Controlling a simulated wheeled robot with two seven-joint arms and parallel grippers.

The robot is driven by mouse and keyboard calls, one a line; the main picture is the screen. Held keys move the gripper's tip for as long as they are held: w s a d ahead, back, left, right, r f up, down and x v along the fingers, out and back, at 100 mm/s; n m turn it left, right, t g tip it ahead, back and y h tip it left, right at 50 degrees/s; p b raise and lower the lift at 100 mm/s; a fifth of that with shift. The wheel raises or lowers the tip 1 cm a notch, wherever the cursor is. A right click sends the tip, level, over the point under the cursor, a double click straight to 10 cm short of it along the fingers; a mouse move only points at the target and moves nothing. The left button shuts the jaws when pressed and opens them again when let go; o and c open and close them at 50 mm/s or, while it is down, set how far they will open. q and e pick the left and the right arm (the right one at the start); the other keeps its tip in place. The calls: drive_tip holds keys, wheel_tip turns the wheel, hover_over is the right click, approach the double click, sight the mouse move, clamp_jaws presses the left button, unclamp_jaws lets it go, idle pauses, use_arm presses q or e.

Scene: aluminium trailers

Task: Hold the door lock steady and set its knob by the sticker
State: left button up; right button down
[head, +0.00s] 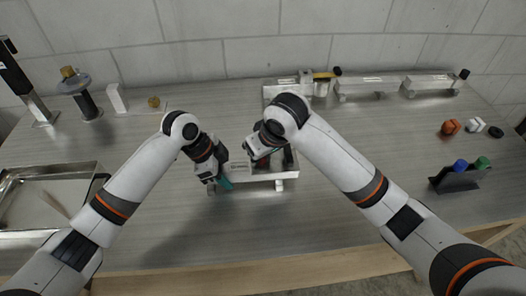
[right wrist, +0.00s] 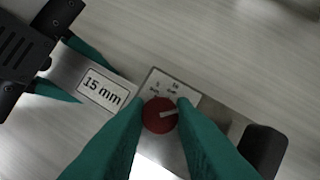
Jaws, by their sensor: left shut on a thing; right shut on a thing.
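The door lock is a metal bar with black ends; its pale body (head: 262,177) lies across the middle of the worktop. In the right wrist view its sticker (right wrist: 102,91) reads "15 mm".
A metal tray (head: 50,172) sits at the left. Metal rail pieces (head: 370,86) lie along the back. A dark stand (head: 455,180) with blue and green knobs, and small orange, white and black parts, are at the right. The front worktop is clear.

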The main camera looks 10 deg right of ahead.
use_arm(q)
drive_tip(key=shift+s+d, duration=0.1)
use_arm(e)
drive_tip(key=c, duration=1.2)
unclamp_jaws()
drive_tip(key=v, duration=1.2)
use_arm(q)
drive_tip(key=o, duration=1.2)
drive_tip(key=shift+r, duration=0.1)
